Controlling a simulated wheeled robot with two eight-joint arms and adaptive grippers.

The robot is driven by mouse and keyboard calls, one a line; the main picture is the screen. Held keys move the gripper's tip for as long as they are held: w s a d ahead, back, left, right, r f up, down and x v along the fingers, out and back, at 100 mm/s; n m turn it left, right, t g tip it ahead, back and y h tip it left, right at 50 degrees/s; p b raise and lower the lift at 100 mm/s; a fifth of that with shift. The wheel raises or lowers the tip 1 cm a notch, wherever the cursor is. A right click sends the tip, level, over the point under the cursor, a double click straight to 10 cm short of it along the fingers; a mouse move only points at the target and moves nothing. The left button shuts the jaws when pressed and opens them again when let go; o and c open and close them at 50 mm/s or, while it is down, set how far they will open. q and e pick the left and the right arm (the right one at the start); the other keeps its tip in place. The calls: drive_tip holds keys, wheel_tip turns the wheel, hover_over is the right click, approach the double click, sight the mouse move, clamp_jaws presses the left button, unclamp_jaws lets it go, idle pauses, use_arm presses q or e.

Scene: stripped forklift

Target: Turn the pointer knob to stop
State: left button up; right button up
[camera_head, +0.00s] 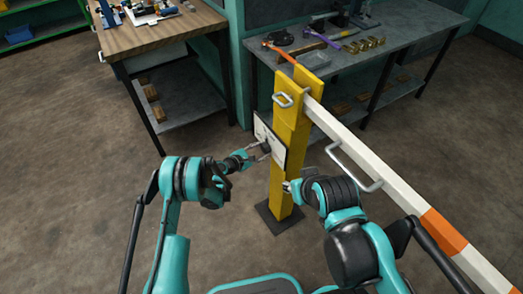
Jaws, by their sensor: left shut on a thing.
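The dark pointer knob (267,147) is on a pale panel (262,131) fixed to the left side of a yellow post (288,165). My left gripper (261,151) reaches in from the left and is shut on the knob. Its fingers cover part of the knob, and the pointer's direction and the panel's markings are too small to read. My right gripper (288,186) is low beside the post, below the panel. Its fingers are mostly hidden by my arm, so I cannot tell whether it is open.
A white and orange barrier arm (375,178) with a metal handle (352,170) runs from the post to the lower right. A grey workbench (398,40) with tools stands behind. A wooden-topped bench (150,42) stands at upper left. The floor at left is clear.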

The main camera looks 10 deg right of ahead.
sight(268, 131)
use_arm(q)
drive_tip(key=shift+f+m+t, duration=0.1)
drive_tip(key=shift+m+t, duration=0.6)
drive_tip(key=shift+m, duration=0.4)
drive_tip(key=o, duration=1.2)
drive_tip(key=shift+c, duration=0.2)
wheel_tip(268, 131, up, 10)
